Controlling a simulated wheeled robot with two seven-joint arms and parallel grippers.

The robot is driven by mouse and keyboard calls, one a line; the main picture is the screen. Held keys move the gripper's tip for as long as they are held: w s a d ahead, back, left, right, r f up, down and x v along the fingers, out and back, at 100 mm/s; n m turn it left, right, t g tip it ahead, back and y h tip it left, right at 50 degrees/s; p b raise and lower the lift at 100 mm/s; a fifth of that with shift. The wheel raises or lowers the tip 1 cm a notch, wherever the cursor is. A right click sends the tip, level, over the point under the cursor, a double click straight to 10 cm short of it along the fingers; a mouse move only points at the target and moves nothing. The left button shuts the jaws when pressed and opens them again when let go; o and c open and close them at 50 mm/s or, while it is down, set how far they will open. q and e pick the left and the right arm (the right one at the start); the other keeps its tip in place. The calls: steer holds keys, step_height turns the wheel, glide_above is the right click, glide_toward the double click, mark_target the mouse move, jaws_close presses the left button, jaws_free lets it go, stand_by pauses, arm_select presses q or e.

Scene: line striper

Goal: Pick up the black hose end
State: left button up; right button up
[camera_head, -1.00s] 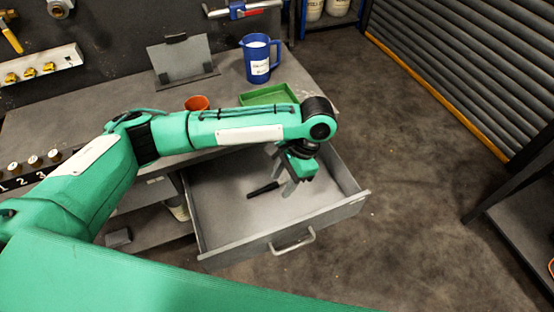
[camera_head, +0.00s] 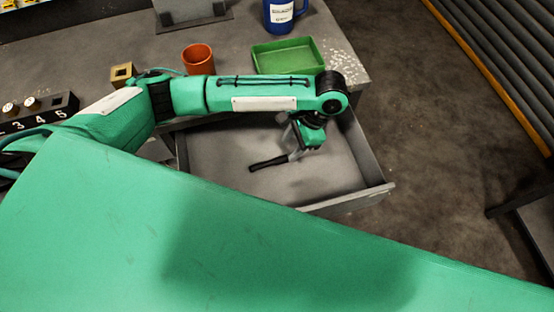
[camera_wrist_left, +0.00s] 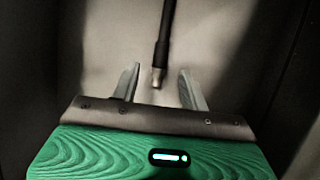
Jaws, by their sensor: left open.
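The black hose end (camera_head: 268,163) lies in the open grey drawer, a short dark rod. In the left wrist view the hose end (camera_wrist_left: 165,38) comes down from the top edge, and its metallic tip is between the two finger ends. My left gripper (camera_head: 294,155) is over the drawer, at the right end of the hose end. In the left wrist view my left gripper (camera_wrist_left: 158,77) is open, with a gap on each side of the tip. Whether a finger touches it cannot be told. My right gripper is not in view.
The drawer (camera_head: 345,200) has raised walls around the gripper. On the bench above stand a green tray (camera_head: 288,56), an orange cup (camera_head: 198,60), a blue jug (camera_head: 282,14) and a brass block (camera_head: 123,74). A numbered rack (camera_head: 40,112) is at left.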

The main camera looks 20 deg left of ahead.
mark_target(280, 158)
arm_select(q)
steer(key=shift+a+x, duration=0.1)
steer(key=shift+x, duration=1.4)
steer(key=shift+a+x, duration=0.15)
steer(key=shift+x, duration=1.35)
steer(key=shift+s+r, duration=0.1)
jaws_close()
